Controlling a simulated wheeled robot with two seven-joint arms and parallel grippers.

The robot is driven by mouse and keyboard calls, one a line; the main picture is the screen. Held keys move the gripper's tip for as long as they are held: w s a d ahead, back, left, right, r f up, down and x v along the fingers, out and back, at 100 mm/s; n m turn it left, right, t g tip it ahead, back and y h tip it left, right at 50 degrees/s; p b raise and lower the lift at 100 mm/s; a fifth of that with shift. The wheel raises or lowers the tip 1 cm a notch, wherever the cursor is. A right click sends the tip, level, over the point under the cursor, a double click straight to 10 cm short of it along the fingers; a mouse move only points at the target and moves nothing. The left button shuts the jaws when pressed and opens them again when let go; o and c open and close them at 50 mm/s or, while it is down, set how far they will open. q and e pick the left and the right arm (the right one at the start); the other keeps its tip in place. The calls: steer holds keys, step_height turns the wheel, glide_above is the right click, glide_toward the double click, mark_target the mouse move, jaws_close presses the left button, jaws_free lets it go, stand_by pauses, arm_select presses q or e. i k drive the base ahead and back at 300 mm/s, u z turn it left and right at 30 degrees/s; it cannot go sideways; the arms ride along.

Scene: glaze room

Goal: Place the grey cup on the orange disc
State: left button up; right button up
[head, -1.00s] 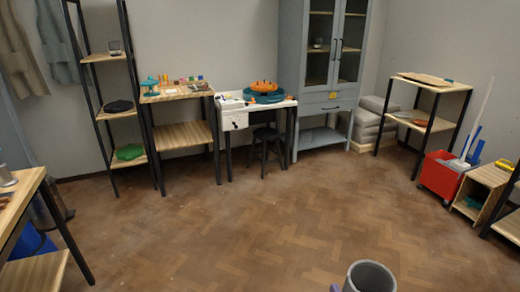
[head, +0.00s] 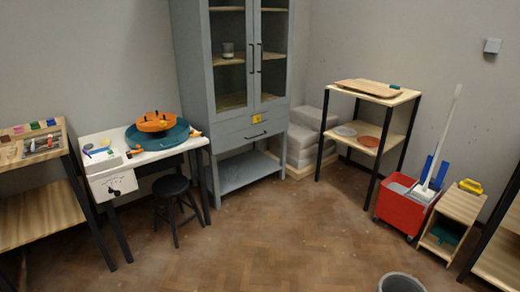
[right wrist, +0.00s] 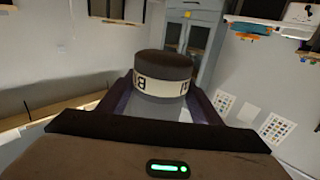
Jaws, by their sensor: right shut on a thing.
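The grey cup (head: 400,284) shows at the bottom edge of the head view, its open rim up and its lower part cut off. In the right wrist view the dark grey cup (right wrist: 163,68) has a pale band with black letters. My right gripper (right wrist: 162,92) is shut on it, one finger on each side. A flat orange disc (head: 369,141) lies on the lower shelf of the wooden stand, clear on top. My left gripper is in neither view.
A pale grey disc (head: 345,131) lies beside the orange one. The stand's top shelf (head: 400,97) with a board is above them. A red mop bucket (head: 400,207) stands right of the stand. Another orange round piece (head: 156,121) sits on a teal wheel. The floor ahead is clear.

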mark_target(156, 119)
steer(key=u, duration=0.4)
steer(key=i, duration=2.3)
steer(key=u, duration=1.25)
steer(key=i, duration=1.15)
steer(key=u, duration=0.15)
